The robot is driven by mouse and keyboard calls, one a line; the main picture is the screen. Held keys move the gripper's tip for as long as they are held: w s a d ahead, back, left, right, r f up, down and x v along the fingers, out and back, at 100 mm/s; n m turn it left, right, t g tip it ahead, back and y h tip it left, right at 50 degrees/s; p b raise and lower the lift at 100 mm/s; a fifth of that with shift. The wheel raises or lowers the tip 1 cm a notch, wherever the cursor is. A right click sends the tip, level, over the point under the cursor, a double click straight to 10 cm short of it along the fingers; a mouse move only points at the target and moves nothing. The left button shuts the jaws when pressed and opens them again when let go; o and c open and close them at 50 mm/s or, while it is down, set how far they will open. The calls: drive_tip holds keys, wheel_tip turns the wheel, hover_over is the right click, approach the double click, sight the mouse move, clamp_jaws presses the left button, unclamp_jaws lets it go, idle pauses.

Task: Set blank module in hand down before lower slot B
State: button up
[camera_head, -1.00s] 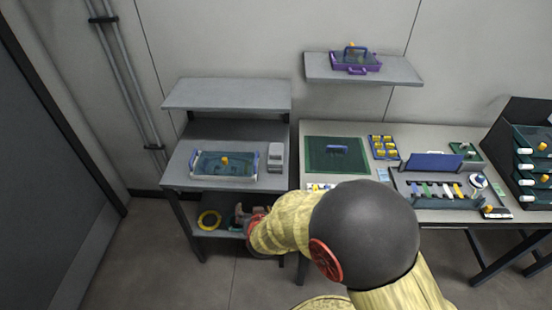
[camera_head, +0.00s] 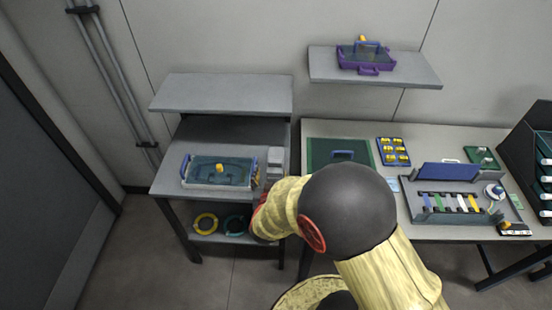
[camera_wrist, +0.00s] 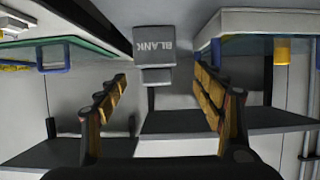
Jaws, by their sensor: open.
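The blank module (camera_wrist: 155,45), a grey box lettered BLANK, shows upside down in the wrist view. It stands on the right part of the stand's work surface (camera_head: 172,172), where the head view shows a grey box (camera_head: 275,160) partly behind my arm. My gripper (camera_wrist: 160,80) is open. Its two fingers spread to either side of the module in the picture, with nothing clearly held between them; the module appears beyond the tips. In the head view the fingers are hidden behind my arm. I cannot make out lower slot B.
A clear tray with blue handles (camera_head: 218,172) lies left of the module. An upper shelf (camera_head: 222,93) overhangs behind. A yellow ring (camera_head: 205,222) and a teal ring (camera_head: 235,225) lie on the lower shelf. A green mat (camera_head: 322,150) is on the bench to the right.

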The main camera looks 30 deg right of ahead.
sight(275, 166)
drive_tip(key=shift+b+x, duration=0.55)
drive_tip(key=shift+x, duration=1)
drive_tip(key=x, duration=0.1)
drive_tip(key=b+x, duration=0.1)
drive_tip(key=x, duration=0.1)
drive_tip(key=b+x, duration=0.1)
drive_tip(key=x, duration=0.1)
drive_tip(key=shift+d+r, duration=0.4)
drive_tip(key=shift+s, duration=0.1)
drive_tip(key=shift+c, duration=1.1)
drive_tip(key=shift+r, duration=0.1)
drive_tip(key=c, duration=1.1)
drive_tip(key=shift+c, duration=0.6)
